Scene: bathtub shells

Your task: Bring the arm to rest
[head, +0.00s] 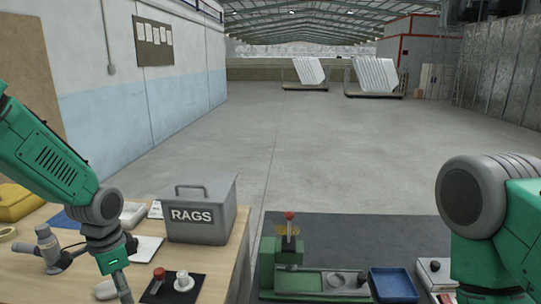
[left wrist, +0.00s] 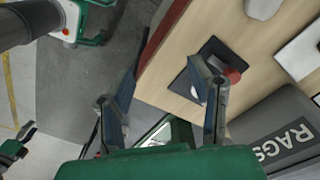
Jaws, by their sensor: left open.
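My left arm comes in from the left in the head view and hangs down over the wooden bench (head: 55,285). My left gripper (head: 122,285) is cut off by the bottom edge there. In the left wrist view my left gripper (left wrist: 166,75) has its two fingers spread wide, with nothing between them. A dark pad (left wrist: 210,70) with a red-topped piece and a white piece lies on the bench beyond the right finger. My right arm (head: 475,205) shows at the right of the head view; its gripper is not seen there.
A grey RAGS box (head: 200,215) stands on the bench right of my left arm. A green press (head: 290,265) and a blue tray (head: 393,284) stand on the dark-topped table (head: 340,230). Open floor lies beyond, with white shells (head: 375,75) on racks far back.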

